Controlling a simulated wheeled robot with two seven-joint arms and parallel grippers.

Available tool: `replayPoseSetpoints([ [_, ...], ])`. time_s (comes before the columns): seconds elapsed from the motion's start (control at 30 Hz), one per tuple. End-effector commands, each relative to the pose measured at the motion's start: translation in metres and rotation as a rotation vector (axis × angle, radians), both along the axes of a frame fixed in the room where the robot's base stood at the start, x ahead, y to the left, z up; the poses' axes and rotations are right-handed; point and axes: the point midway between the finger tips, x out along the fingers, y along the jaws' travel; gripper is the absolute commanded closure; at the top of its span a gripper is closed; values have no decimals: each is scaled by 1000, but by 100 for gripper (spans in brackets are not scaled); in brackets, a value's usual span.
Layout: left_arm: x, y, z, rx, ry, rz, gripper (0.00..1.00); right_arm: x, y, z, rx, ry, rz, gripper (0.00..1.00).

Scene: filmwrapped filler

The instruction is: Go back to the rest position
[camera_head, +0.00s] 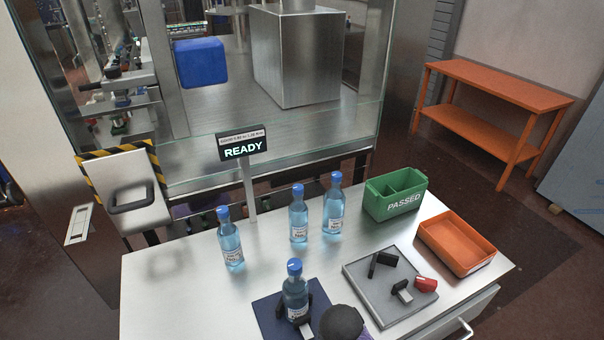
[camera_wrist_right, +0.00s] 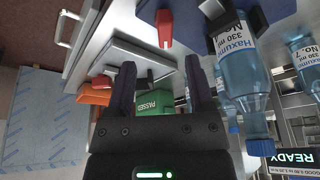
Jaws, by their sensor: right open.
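My right gripper (camera_wrist_right: 160,68) is open, with nothing between its two dark fingers in the right wrist view. A clear blue bottle (camera_head: 295,292) with a blue cap stands upright on a dark blue mat (camera_head: 268,318), with black pieces around its lower part. The labelled bottle (camera_wrist_right: 240,75) also shows in the wrist view, beside the fingers and apart from them. That view is upside down. A dark rounded part at the head view's bottom edge appears to be mine; it hides part of the mat. My left gripper is not in view.
Three more bottles (camera_head: 230,245) stand further back. A green PASSED box (camera_head: 393,208), an orange tray (camera_head: 470,262) and a grey tray (camera_head: 365,300) with black and red pieces are at right. A READY sign (camera_head: 242,148) stands before a glass-fronted machine.

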Motion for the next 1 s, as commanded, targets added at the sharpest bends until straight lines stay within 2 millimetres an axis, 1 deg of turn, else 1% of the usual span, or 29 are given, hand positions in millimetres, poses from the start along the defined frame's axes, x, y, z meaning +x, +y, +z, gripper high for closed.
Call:
replayPoseSetpoints([
  [0.03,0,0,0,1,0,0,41,-19,-2,2,16,17,43,32],
  [0.1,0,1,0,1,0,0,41,-43,-8,9,26,36,117,32],
  [0.2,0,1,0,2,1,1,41,-72,-17,21,31,48,209,32],
  [0.4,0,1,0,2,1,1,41,-118,-35,50,11,56,369,32],
  [0.63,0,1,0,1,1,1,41,-159,-52,85,-37,57,531,32],
  [0.67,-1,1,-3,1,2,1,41,-161,-52,80,-40,60,543,32],
  [0.7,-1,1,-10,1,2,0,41,-158,-52,62,-38,69,542,32],
  [0.87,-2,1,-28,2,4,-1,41,-153,-51,5,-34,92,543,32],
  [0.97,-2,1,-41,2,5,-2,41,-153,-50,-35,-32,109,545,32],
  [1.0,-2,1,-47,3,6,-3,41,-155,-51,-53,-30,117,547,32],
])
